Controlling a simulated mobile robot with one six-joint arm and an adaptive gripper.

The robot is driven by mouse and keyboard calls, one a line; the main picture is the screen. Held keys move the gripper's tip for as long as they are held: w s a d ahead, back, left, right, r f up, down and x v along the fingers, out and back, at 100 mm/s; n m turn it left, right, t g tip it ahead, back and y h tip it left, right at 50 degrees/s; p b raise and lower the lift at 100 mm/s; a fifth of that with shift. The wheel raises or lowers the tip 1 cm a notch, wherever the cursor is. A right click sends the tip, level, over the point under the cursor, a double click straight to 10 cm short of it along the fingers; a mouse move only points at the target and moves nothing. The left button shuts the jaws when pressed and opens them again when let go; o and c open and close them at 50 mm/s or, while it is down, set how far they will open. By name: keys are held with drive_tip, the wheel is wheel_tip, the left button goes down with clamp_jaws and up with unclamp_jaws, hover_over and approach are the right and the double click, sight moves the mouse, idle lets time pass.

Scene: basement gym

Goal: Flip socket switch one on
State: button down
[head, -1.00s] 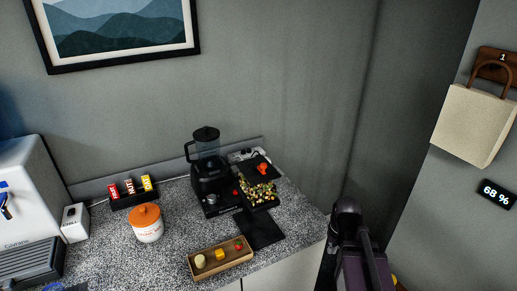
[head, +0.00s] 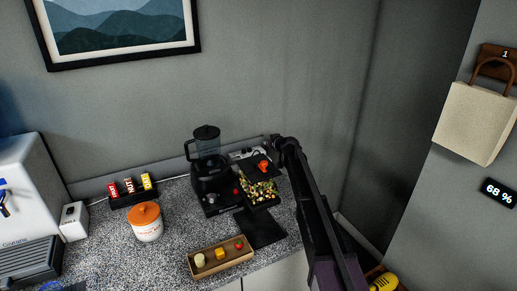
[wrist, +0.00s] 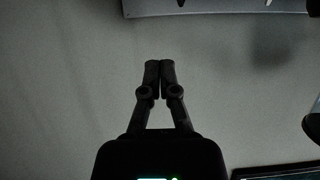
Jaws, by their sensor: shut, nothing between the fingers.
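A pale socket strip (head: 242,153) is on the wall at the back of the counter, right of the black blender. Its switches are too small to tell one from another or their positions. In the wrist view, the edge of a pale panel (wrist: 215,9) with dark marks shows at the top; I cannot tell for sure that it is the socket strip. My gripper (wrist: 160,64) is shut and empty in front of plain grey wall, its fingertips below that panel in the picture. In the head view, my arm reaches up to the counter's back right corner.
The black blender (head: 207,175) stands left of the strip. A black tray of mixed pieces (head: 262,193) and a red item (head: 263,166) lie close by. An orange-lidded jar (head: 146,222) and a wooden tray (head: 230,263) are nearer. Wall borders the right side.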

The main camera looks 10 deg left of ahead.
drive_tip(key=shift+w+a+r, duration=0.2)
drive_tip(key=shift+w, duration=0.2)
drive_tip(key=shift+w+f, duration=0.1)
drive_tip(key=shift+w, duration=0.05)
drive_tip(key=b, duration=0.4)
hover_over(258, 152)
drive_tip(key=f, duration=0.3)
drive_tip(key=shift+w+f, duration=0.2)
drive_tip(key=shift+f, duration=0.2)
drive_tip(key=shift+w+f, duration=0.1)
drive_tip(key=shift+f, duration=0.2)
drive_tip(key=shift+s+d+f+b, duration=0.1)
drive_tip(key=shift+s+f+b, duration=0.05)
drive_tip(key=shift+f+b, duration=0.75)
drive_tip(key=shift+s+f+b, duration=0.15)
drive_tip(key=shift+f+b, duration=0.5)
drive_tip(key=shift+b, duration=0.3)
drive_tip(key=shift+f, duration=0.1)
